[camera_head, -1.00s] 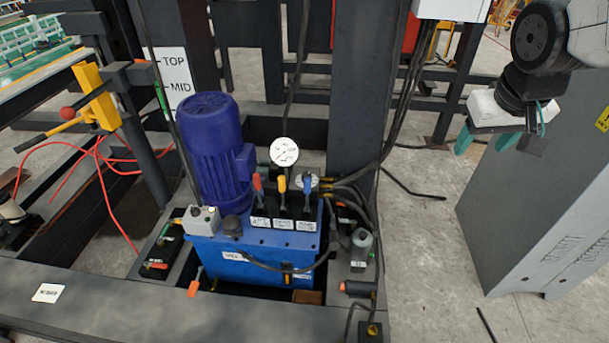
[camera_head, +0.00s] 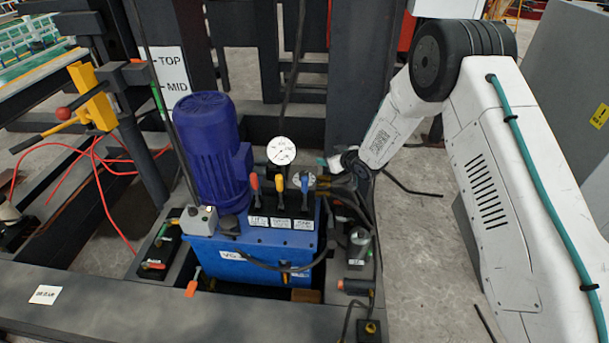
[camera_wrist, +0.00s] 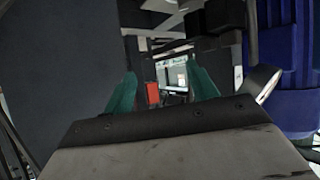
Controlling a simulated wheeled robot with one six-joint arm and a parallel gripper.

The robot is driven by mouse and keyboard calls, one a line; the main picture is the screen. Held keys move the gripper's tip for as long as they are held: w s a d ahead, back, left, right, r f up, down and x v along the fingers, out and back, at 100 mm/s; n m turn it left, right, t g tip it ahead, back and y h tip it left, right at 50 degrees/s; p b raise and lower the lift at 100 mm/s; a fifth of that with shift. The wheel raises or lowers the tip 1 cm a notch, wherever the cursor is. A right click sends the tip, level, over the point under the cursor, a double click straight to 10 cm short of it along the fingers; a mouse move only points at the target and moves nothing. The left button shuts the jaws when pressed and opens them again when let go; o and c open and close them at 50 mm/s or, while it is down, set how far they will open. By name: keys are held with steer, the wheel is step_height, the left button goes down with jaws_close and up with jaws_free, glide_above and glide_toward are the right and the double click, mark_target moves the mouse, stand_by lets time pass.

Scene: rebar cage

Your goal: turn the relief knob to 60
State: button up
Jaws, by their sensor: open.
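The blue hydraulic unit (camera_head: 215,262) carries a white round gauge (camera_head: 281,151) and red, yellow and blue levers. No knob reading is legible. My gripper is mostly hidden at the arm's end in the head view, just right of the gauge. In the wrist view my gripper (camera_wrist: 160,78) has its two teal fingers apart with nothing between them. The gauge's pale rim (camera_wrist: 263,84) shows right of the fingers.
The blue motor (camera_head: 210,150) stands left of the gauge and fills the wrist view's right edge (camera_wrist: 292,65). Black hoses (camera_head: 365,205) crowd the unit's right side. A grey cabinet (camera_head: 567,70) stands far right.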

mark_target(306, 174)
steer(key=a+f+y, duration=0.1)
steer(key=f, duration=0.2)
steer(key=s+a+f, duration=0.1)
steer(key=a+f, duration=0.1)
steer(key=a+f+n+y, duration=0.1)
steer(key=a+f, duration=0.1)
steer(key=f, duration=0.1)
steer(key=shift+s+f+y, duration=0.3)
steer(key=shift+g, duration=0.3)
steer(key=x, duration=0.6)
steer(key=shift+w+a+f, duration=0.15)
steer(key=shift+w, duration=0.2)
steer(key=c, duration=1)
